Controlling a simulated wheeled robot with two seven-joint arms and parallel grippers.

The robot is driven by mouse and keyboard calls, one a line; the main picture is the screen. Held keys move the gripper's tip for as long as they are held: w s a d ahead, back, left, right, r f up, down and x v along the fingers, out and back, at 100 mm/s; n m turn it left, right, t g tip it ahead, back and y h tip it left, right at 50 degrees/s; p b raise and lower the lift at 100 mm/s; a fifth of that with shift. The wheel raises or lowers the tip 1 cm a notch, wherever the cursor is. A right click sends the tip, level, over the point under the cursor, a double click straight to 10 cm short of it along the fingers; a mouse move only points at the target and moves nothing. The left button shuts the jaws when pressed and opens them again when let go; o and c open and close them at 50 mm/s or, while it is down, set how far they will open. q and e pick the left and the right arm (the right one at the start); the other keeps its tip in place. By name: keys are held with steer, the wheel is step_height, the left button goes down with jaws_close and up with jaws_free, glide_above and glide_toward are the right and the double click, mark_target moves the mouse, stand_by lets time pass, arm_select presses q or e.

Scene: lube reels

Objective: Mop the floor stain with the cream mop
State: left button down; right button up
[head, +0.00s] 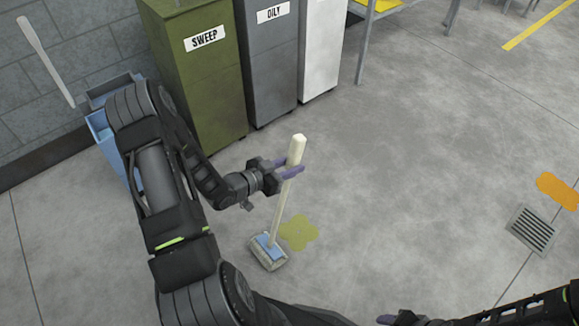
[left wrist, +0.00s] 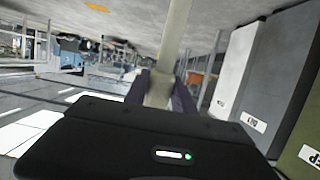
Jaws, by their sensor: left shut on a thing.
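The cream mop (head: 283,203) stands near upright, slightly tilted, in the head view. My left gripper (head: 289,172) is shut on its handle near the top. In the left wrist view the handle (left wrist: 172,50) runs between the purple fingers of my left gripper (left wrist: 160,92). The mop's head (head: 268,253), with a blue clamp, is at floor level just left of the yellow-green floor stain (head: 299,233); whether it touches the stain's edge I cannot tell. My right gripper (head: 388,320) shows only partly at the bottom edge, its fingers mostly cut off.
A green SWEEP bin (head: 207,90), a grey OILY bin (head: 271,65) and a white bin (head: 321,50) stand behind the mop. A blue bucket (head: 101,130) is at the left, partly behind my arm. A drain grate (head: 531,230) and orange patch (head: 558,191) lie right. Open floor lies between.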

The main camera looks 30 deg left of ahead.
arm_select(q)
steer(key=w+d+b, duration=0.1)
steer(key=w+b, duration=0.2)
steer(key=w, duration=0.3)
steer(key=shift+d+t, duration=0.3)
steer(key=shift+d, duration=0.05)
steer(key=shift+s, duration=0.1)
steer(key=w+d+b, duration=0.1)
steer(key=w+b, duration=0.3)
steer(key=w, duration=0.1)
steer(key=shift+w+d+f+t, duration=0.35)
steer(key=shift+w+d+t, duration=0.05)
